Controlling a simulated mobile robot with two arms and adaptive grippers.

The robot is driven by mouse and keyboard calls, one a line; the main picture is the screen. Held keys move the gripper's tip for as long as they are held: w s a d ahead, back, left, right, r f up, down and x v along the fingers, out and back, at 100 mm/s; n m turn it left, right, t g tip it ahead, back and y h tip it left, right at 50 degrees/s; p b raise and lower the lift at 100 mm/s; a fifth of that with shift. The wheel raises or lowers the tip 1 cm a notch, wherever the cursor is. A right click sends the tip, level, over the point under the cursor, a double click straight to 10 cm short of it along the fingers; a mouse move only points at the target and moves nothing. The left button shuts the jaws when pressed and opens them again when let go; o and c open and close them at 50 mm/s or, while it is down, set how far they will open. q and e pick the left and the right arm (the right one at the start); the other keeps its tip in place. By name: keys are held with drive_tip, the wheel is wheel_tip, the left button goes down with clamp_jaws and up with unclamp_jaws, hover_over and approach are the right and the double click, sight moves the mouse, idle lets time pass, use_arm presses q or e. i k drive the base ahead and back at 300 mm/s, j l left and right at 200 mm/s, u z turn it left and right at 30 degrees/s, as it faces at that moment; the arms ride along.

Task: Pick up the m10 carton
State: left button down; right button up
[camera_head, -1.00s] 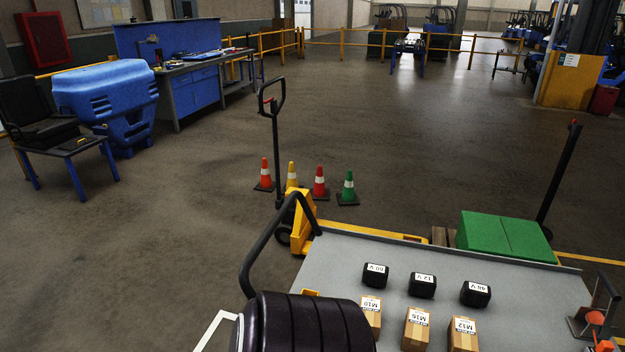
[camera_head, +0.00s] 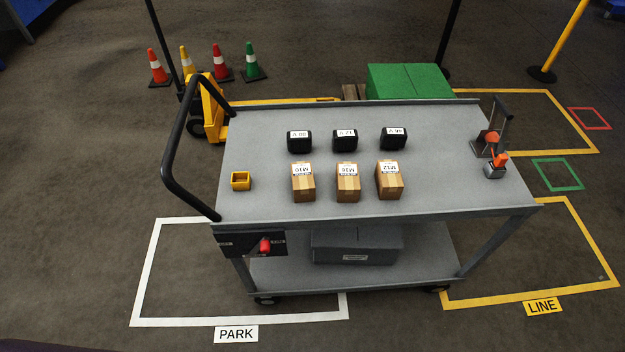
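The M10 carton (camera_head: 303,184) is a small brown box with a white label. It stands on the grey cart's top (camera_head: 440,190), leftmost in a row of three cartons. The M16 carton (camera_head: 348,184) stands to its right, and the M12 carton (camera_head: 390,182) stands right of that. The M10 carton is upright and nothing touches it. Neither of my grippers shows in the head view. A dark edge at the bottom left corner is too little to identify.
Three black batteries (camera_head: 345,140) stand behind the cartons. A small yellow bin (camera_head: 240,181) is left of them; an orange-and-grey tool (camera_head: 495,166) is at the right. The cart has a black handle (camera_head: 172,150) and a grey box (camera_head: 355,246) on its lower shelf. Cones (camera_head: 220,64) stand behind.

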sight(303, 184)
drive_tip(key=k+l, duration=0.15)
drive_tip(key=l, duration=0.2)
drive_tip(key=k+l+z, duration=0.15)
drive_tip(key=l, duration=0.2)
drive_tip(key=k+l, duration=0.1)
drive_tip(key=l, duration=0.2)
drive_tip(key=k+l+z, duration=0.15)
drive_tip(key=l, duration=0.25)
